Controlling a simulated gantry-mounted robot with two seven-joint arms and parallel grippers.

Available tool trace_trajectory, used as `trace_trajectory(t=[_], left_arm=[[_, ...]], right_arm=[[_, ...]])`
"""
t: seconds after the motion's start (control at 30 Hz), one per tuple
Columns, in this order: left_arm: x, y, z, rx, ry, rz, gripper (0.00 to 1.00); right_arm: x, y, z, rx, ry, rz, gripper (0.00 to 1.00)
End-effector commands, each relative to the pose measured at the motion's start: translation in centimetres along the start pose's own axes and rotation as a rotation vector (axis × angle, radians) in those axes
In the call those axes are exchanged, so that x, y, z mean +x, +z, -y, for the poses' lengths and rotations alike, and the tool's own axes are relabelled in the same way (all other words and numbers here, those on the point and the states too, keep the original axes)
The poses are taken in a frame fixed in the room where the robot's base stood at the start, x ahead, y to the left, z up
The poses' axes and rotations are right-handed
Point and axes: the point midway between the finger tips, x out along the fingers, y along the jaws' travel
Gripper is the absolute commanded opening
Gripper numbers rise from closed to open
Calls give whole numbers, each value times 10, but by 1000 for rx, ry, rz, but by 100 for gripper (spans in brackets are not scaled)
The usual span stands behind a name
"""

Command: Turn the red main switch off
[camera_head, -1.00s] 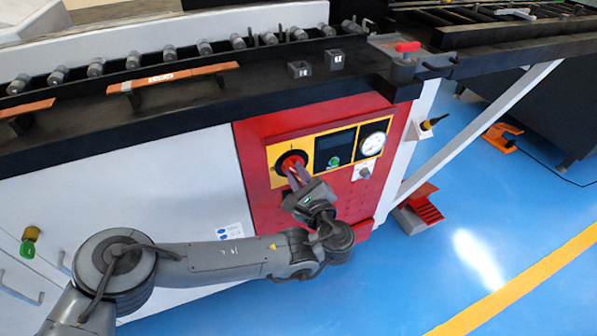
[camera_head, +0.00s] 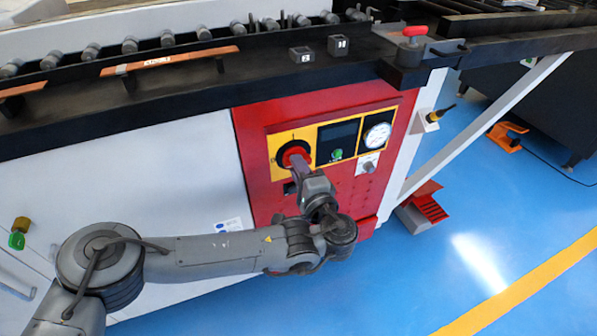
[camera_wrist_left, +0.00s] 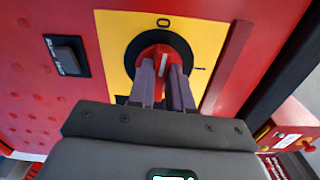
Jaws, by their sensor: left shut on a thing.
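The red main switch (camera_head: 296,152) is a round knob on a black disc and yellow plate, on the red cabinet front. In the left wrist view, its red handle (camera_wrist_left: 155,52) carries a white line that points up, roughly toward the O mark (camera_wrist_left: 163,22). The I mark (camera_wrist_left: 200,69) lies to the right. My left gripper (camera_head: 297,166) reaches the knob from below right. Its two purple-grey fingers (camera_wrist_left: 162,75) are shut on the handle, one on each side, and hide its lower part. My right gripper shows in neither view.
A black bench edge (camera_head: 200,92) overhangs the cabinet.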

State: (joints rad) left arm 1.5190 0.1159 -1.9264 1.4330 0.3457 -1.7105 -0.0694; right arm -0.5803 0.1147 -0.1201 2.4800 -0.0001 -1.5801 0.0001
Motion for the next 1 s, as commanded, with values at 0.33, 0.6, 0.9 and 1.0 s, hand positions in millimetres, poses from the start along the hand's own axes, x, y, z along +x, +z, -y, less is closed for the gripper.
trace_trajectory(t=[0.33,0.6,0.9,1.0], left_arm=[[0,0,-1,-97,1,0,0],[0,0,-1,-107,1,0,0],[0,0,-1,-106,1,0,39],[0,0,-1,-105,1,0,45]], right_arm=[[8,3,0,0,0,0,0],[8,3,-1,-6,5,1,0],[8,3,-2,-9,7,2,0],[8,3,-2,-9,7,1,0]])
